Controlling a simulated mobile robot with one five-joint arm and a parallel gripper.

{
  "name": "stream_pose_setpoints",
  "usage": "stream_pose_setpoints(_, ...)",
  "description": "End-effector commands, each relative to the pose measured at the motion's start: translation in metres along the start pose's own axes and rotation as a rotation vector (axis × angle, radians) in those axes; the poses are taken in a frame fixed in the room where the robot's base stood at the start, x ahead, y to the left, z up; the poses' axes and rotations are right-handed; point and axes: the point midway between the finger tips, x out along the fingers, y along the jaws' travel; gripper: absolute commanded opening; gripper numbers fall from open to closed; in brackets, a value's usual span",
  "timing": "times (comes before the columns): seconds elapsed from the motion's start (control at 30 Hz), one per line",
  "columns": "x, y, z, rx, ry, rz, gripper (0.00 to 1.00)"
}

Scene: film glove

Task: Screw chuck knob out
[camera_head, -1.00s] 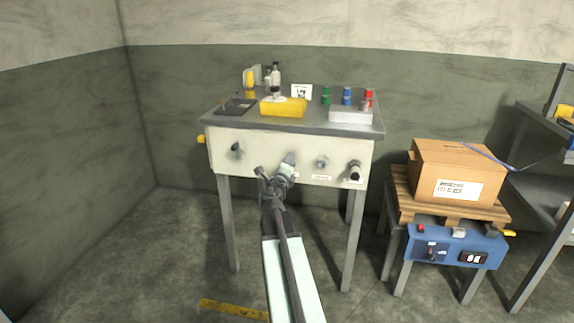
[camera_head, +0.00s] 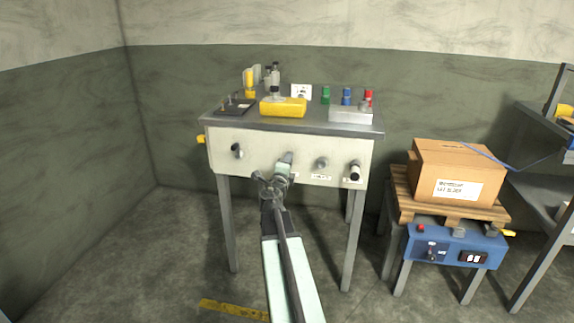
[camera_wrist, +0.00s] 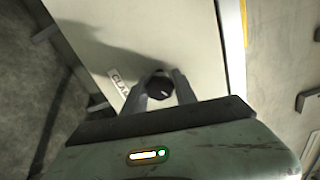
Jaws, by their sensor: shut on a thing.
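My gripper (camera_wrist: 164,80) is shut on a black round knob (camera_wrist: 159,87) with a white mark, one finger on each side of it. The knob sits on the pale front panel (camera_wrist: 140,30) of the bench. A label (camera_wrist: 120,86) beside it begins "CLA"; the rest is hidden behind a finger. I cannot tell from this whether it is the chuck knob. In the head view my gripper (camera_head: 287,160) is at the middle of the panel and hides the held knob. Other knobs are a dark one at left (camera_head: 237,150), a grey one (camera_head: 321,163) and a black one at right (camera_head: 354,170).
On the bench top (camera_head: 240,119) stand a yellow tray (camera_head: 283,109), bottles (camera_head: 274,75), a grey box (camera_head: 350,116) and coloured items. A cardboard box (camera_head: 440,165) on a pallet stands at right, above a blue control box (camera_head: 400,240). The floor at left is clear.

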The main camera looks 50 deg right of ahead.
Motion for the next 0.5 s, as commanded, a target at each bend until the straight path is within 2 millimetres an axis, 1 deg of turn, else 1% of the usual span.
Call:
stream_pose_setpoints(0.03,0.0012,-0.0009,-0.0047,0.0,0.011,-0.002,0.0)
stream_pose_setpoints(0.07,0.0012,-0.0009,-0.0047,0.0,0.011,-0.002,0.39)
stream_pose_setpoints(0.1,0.0011,-0.0008,-0.0044,0.0,0.01,-0.002,0.5)
stream_pose_setpoints(0.13,0.001,-0.0008,-0.004,0.0,0.009,-0.002,0.55)
stream_pose_setpoints(0.4,0.0002,-0.0003,-0.0016,0.001,0.004,-0.001,0.55)
stream_pose_setpoints(0.5,-0.0036,-0.0003,-0.0015,0.001,0.003,0.0,0.55)
